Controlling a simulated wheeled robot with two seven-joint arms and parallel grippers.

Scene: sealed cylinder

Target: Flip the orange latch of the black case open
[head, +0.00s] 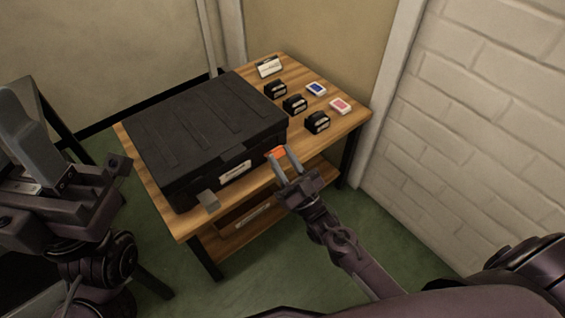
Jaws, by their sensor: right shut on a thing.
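The black case (205,122) lies closed on a wooden table, with a white label (235,172) on its front. The orange latch (276,152) is at the right end of the case's front side. My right gripper (281,154) is at this latch, its two grey fingers on either side of it and shut on it. The fingers hide part of the latch. A grey latch (207,201) sticks out at the left end of the front. My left gripper (65,165) is at the left edge, away from the case; its finger gap is unclear.
Several small black boxes, including one (317,123), stand right of the case on the table (345,125). A blue card pack (316,89), a pink one (340,106) and a white card (269,67) are there too. A brick wall (480,130) bounds the right.

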